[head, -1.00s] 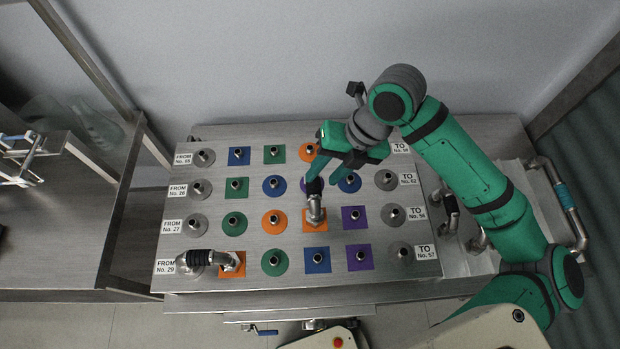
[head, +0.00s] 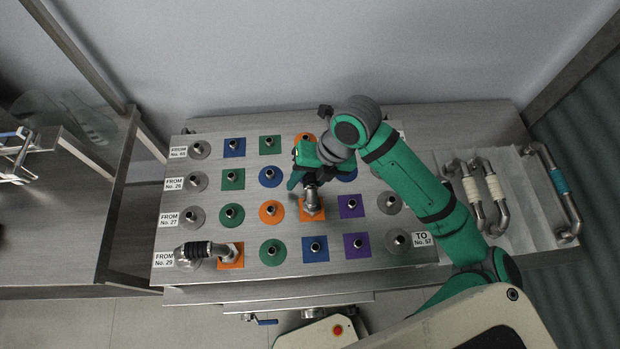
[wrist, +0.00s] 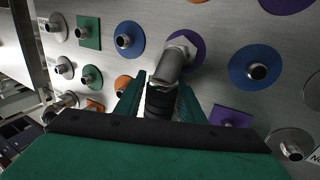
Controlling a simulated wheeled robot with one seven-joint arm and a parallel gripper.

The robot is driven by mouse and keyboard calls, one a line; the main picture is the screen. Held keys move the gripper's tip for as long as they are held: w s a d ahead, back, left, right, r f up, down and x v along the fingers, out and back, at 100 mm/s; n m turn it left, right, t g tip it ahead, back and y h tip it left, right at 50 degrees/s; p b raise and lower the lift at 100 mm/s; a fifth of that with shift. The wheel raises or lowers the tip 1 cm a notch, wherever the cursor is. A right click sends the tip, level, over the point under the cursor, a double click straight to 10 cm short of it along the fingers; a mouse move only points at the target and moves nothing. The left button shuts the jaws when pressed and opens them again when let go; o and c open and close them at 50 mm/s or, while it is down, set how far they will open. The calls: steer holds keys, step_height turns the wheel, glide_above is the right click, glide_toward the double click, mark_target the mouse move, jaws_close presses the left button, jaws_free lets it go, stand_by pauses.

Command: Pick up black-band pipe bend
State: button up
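A black-band pipe bend (wrist: 160,98) spans from the purple circle (wrist: 201,50) to the orange square (head: 320,213) in the middle of the board. Its metal elbow and nut show above the band in the wrist view. My gripper (wrist: 159,92) is open, with one finger on each side of the black band and narrow gaps visible. In the head view my gripper (head: 303,176) hides the upper part of this bend. A second black-band pipe bend (head: 200,250) lies between the gray fitting at FROM No. 29 and an orange square.
The steel board (head: 335,268) carries rows of upright stubs on colored squares and circles around the gripper. At right, a tray (head: 521,215) holds two cream-band bends (head: 470,190) and a longer blue-band pipe (head: 559,182). A frame stands at far left.

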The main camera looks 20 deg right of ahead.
mark_target(307, 189)
jaws_close()
steer(key=shift+r, duration=0.1)
steer(key=shift+r, duration=0.45)
step_height(307, 189, up, 2)
steer(key=shift+r, duration=0.1)
steer(key=s+r, duration=0.2)
steer(key=r, duration=0.1)
steer(key=s+d+r, duration=0.1)
steer(key=s+r, duration=0.1)
steer(key=shift+s, duration=0.1)
steer(key=s+d+r, duration=0.1)
steer(key=s+r, duration=0.3)
steer(key=s, duration=0.5)
steer(key=shift+s+d+r, duration=0.25)
steer(key=shift+s+r, duration=0.05)
steer(key=shift+r, duration=0.1)
